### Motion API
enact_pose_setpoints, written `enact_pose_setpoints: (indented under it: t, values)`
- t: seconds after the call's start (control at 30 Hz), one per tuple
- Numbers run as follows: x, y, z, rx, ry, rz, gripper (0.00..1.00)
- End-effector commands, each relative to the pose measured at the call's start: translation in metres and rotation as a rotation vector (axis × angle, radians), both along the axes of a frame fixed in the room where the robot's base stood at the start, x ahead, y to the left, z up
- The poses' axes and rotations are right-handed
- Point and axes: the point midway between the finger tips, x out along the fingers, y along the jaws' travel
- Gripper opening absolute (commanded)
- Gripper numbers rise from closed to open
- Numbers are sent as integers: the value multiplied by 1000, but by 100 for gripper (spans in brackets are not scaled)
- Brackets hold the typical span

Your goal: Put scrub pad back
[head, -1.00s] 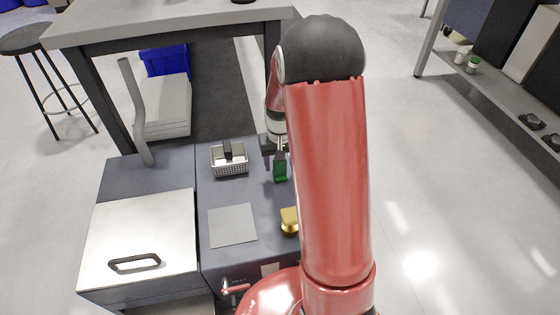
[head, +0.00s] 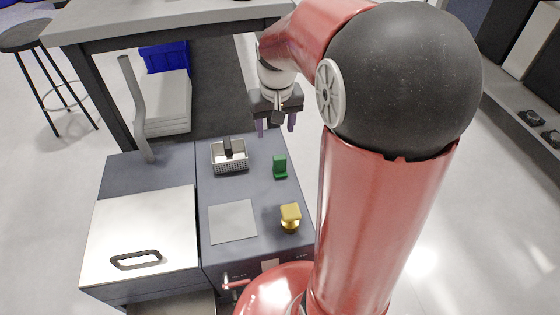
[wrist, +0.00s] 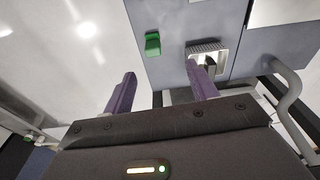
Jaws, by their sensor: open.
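A small green block (head: 280,166), which looks like the scrub pad, rests on the dark grey counter top near its right edge. It also shows in the wrist view (wrist: 152,44), apart from the fingers. A perforated metal basket (head: 219,168) with a black-handled item (head: 228,147) in it stands to the left of the green block. My gripper (head: 276,128) is open with nothing between its purple fingers. It is raised above and beyond the far end of the counter, clear of the green block and the basket.
A gold knob-like object (head: 290,217) stands near the counter's right front. A flat light grey square (head: 233,221) lies left of it. A metal lid with a black handle (head: 136,260) covers the left unit. A grey table (head: 168,26) stands behind, with open floor at right.

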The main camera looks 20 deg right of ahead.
Motion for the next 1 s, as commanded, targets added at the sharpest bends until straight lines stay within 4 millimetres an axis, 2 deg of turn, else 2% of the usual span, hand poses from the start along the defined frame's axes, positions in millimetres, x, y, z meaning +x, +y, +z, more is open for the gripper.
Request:
enact_pose_setpoints:
  t: [0.03, 0.2, 0.4, 0.5, 0.67, 1.0]
  values:
    - [-19, 11, 19, -5, -47, 19, 58]
    - [-83, 40, 52, -20, -176, 73, 58]
    - [-147, 62, 63, -30, -306, 125, 58]
    - [-166, 67, 62, -33, -348, 142, 58]
    - [-179, 70, 59, -35, -377, 152, 58]
    - [-180, 70, 59, -34, -378, 153, 58]
